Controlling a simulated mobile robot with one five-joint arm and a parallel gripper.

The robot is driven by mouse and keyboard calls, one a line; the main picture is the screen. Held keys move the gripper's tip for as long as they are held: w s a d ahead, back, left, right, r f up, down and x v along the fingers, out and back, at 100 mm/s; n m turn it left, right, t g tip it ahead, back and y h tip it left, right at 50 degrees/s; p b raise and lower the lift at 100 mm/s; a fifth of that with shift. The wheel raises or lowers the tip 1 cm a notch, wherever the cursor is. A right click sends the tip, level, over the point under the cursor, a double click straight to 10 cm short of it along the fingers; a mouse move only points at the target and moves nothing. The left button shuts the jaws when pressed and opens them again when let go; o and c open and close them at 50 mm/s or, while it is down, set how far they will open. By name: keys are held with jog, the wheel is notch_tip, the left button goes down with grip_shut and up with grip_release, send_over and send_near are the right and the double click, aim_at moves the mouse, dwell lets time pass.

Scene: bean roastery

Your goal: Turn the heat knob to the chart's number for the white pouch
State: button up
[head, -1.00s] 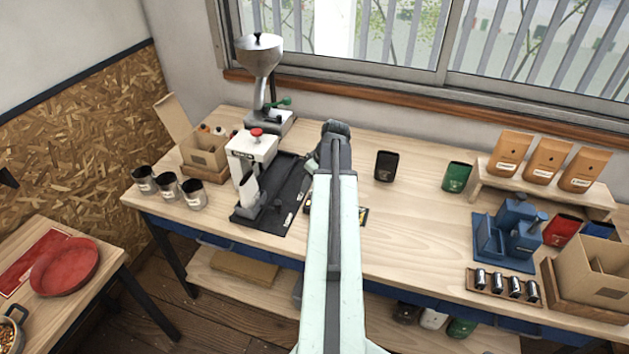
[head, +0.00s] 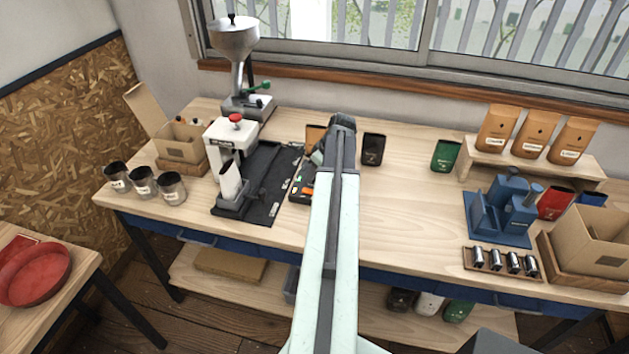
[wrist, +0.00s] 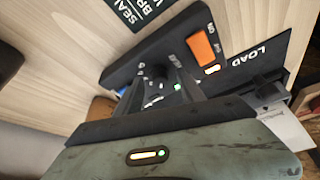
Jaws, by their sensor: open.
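My gripper (wrist: 155,68) is open in the wrist view, its two dark fingers reaching toward a dark control panel (wrist: 125,78). Between the fingertips is a small dark knob-like part (wrist: 158,72) with white marks around it; its setting is unreadable. An orange switch (wrist: 206,47) is beside it. In the head view the panel (head: 301,187) lies left of my arm, partly hidden by it. A white pouch (head: 230,180) stands in the white press (head: 232,140); another white pouch (head: 430,304) is on the lower shelf. I cannot make out the chart.
A black pouch (head: 373,150) and a green pouch (head: 445,155) stand right of my arm. A blue fixture (head: 500,215) is farther right. The middle-right bench is clear.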

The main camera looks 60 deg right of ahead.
jog(key=shift+w, duration=0.15)
grip_shut()
jog(key=shift+a+m, duration=0.1)
jog(key=shift+m, duration=0.3)
jog(key=shift+a+m+h, duration=0.1)
jog(key=shift+m+h, duration=0.3)
jog(key=shift+m, duration=0.3)
jog(key=m+h, duration=0.1)
jog(key=m, duration=0.2)
jog(key=shift+g, duration=0.4)
jog(key=m+g+h, duration=0.1)
jog(key=m, duration=0.5)
jog(key=shift+w+a+m+g+h, duration=0.1)
jog(key=shift+m+g+h, duration=0.2)
jog(key=shift+g+h, duration=0.1)
jog(key=shift+f, duration=0.1)
